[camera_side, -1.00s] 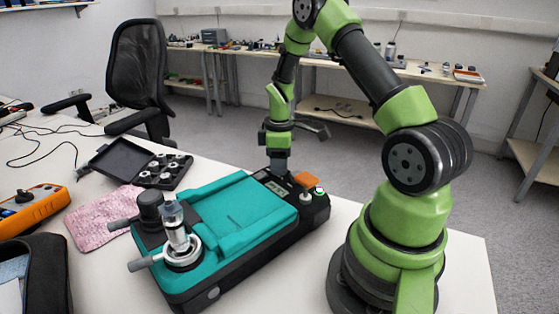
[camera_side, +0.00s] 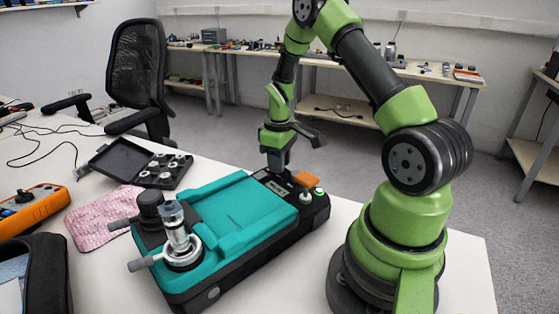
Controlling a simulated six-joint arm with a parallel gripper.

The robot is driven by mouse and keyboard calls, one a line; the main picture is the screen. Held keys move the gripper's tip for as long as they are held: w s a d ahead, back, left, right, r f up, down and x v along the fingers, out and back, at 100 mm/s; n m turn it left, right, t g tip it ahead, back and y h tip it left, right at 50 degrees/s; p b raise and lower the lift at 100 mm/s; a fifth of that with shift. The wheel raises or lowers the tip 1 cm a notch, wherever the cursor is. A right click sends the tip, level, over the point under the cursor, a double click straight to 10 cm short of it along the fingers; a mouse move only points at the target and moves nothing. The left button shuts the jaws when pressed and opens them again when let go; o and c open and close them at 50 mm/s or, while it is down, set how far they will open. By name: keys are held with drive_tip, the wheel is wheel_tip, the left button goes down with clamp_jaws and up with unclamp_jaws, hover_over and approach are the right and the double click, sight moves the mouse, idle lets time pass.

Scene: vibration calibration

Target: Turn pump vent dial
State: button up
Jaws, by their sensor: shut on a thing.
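A teal and black pump unit (camera_side: 235,215) lies on the white table. At its near left end stand a black cylinder and a clear and silver fitting (camera_side: 178,235) with grey handles. At its far end is a dark control panel with an orange part (camera_side: 306,180) and a green-lit button (camera_side: 318,191). My gripper (camera_side: 277,166) points down at this panel, left of the orange part. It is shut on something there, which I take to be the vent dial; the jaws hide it.
An open black case (camera_side: 140,165) with several metal pieces, a pink cloth (camera_side: 102,216), an orange meter (camera_side: 32,208) and a black pouch (camera_side: 45,275) lie left of the pump. An office chair (camera_side: 138,75) stands behind the table.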

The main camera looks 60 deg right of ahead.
drive_tip(key=m, duration=1.3)
drive_tip(key=shift+a, duration=0.1)
drive_tip(key=shift+m, duration=0.4)
